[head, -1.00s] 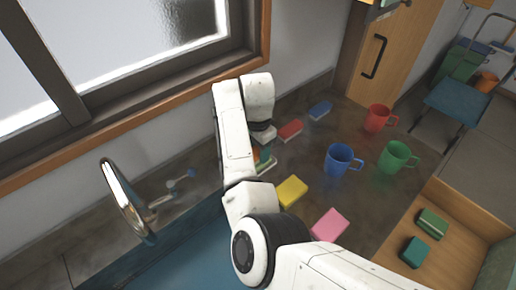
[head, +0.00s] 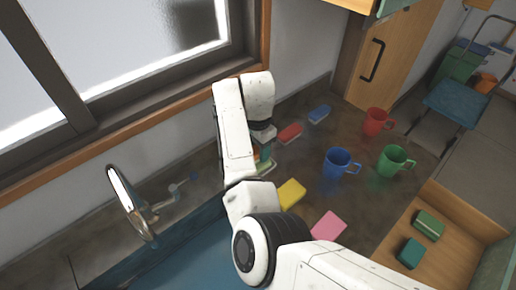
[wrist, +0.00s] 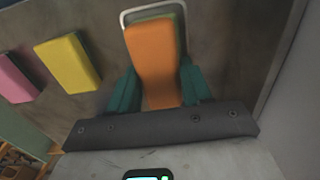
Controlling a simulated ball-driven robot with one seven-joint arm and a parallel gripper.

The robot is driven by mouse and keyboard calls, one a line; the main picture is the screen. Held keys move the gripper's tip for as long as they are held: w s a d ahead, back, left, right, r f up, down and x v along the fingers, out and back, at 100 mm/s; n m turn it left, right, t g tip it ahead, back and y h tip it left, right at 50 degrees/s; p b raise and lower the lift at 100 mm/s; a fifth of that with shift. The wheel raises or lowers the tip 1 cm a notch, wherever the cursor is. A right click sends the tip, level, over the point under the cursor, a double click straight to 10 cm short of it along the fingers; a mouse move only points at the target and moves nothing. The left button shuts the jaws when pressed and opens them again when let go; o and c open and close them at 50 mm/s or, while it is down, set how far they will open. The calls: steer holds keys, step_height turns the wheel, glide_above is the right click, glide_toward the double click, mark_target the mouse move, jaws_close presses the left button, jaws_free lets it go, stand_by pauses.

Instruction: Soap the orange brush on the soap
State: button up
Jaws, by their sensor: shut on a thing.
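My gripper (wrist: 158,84) is shut on the orange brush (wrist: 153,55), with a teal finger on each side of it. In the wrist view the brush lies over a green block, probably the soap (wrist: 181,34), in a white-rimmed dish (wrist: 124,18). Only a thin green edge and part of the rim show around the brush. I cannot tell whether the brush touches the green block. In the head view my gripper (head: 264,153) is low over the counter, mostly hidden by my arm. The dish's pale edge (head: 267,167) shows just below it.
A yellow block (head: 291,193) and a pink block (head: 328,226) lie on the counter nearby. Red (head: 290,133) and blue (head: 319,114) blocks lie behind. Blue (head: 337,163), green (head: 394,160) and red (head: 376,121) mugs stand to the right. A faucet (head: 128,200) and blue sink are left.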

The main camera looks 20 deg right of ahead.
steer(key=shift+r+p, duration=1.6)
steer(key=shift+r, duration=0.8)
